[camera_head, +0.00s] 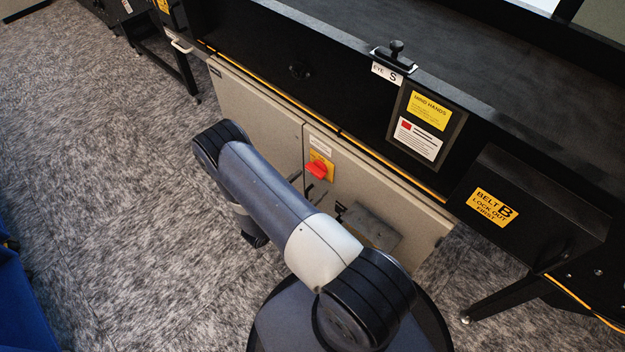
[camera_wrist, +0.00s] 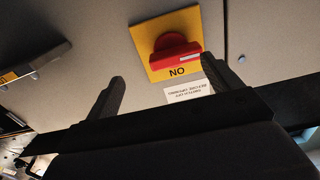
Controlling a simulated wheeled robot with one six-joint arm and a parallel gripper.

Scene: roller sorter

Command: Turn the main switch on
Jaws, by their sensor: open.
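The main switch is a red rotary knob (camera_head: 316,170) on a yellow plate (camera_head: 324,158), on the front of a beige cabinet. In the wrist view, which is upside down, the red knob (camera_wrist: 176,53) lies roughly level across its yellow plate (camera_wrist: 150,32). "ON" reads inverted on the plate beside the knob, and the knob has a pale mark near one end. My gripper (camera_wrist: 163,68) is open, its two dark fingers spread either side of the knob in the picture. I see no contact. In the head view my arm hides much of the gripper.
The beige cabinet (camera_head: 245,105) stands under a black conveyor frame. A grey box (camera_head: 372,232) sticks out from the cabinet right of the switch. A white label (camera_wrist: 188,92) is beside the switch plate. A "BELT B" box (camera_head: 500,205) juts out at right.

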